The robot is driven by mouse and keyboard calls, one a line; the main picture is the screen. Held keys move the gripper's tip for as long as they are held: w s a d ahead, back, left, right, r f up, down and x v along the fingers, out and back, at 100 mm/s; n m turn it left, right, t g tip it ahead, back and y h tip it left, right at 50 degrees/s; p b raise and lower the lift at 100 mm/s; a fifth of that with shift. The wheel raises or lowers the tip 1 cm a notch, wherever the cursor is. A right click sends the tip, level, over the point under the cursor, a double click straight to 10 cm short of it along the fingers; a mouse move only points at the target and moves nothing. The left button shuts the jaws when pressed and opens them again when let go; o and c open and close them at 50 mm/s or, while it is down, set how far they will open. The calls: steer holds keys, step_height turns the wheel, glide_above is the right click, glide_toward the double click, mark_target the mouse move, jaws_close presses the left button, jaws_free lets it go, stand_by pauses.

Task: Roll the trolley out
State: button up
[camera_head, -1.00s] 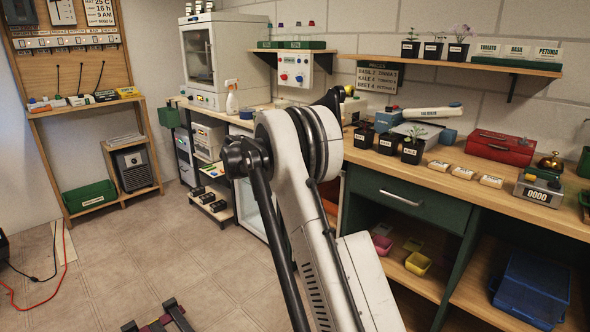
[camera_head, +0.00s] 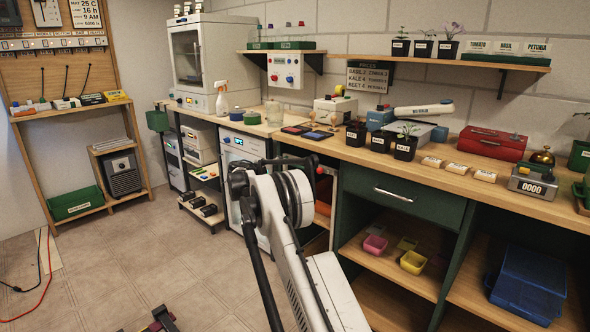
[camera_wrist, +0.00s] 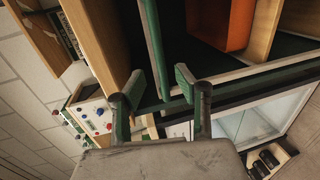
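In the wrist view, my gripper (camera_wrist: 160,88) is open. A green bar (camera_wrist: 154,45) shows between its two green-padded fingers, and I cannot tell whether they touch it. Beyond it is a wooden shelf unit with an orange bin (camera_wrist: 232,22) on it, in the dark bay under the bench. This unit seems to be the trolley (camera_head: 318,244); in the head view, it stands between the white fridge and the green drawer cabinet, mostly hidden by my arm.
The bench top (camera_head: 342,150) above holds pots, a red toolbox (camera_head: 491,143) and a scale (camera_head: 535,183). The white fridge (camera_head: 240,148) stands left of the bay, and the green drawer cabinet (camera_head: 405,196) right.

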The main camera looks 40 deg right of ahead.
mark_target(294, 165)
steer(key=b+x, duration=0.1)
steer(key=x, duration=0.6)
steer(key=shift+d+b, duration=0.25)
steer(key=shift+b, duration=0.1)
steer(key=shift+c, duration=0.5)
jaws_close()
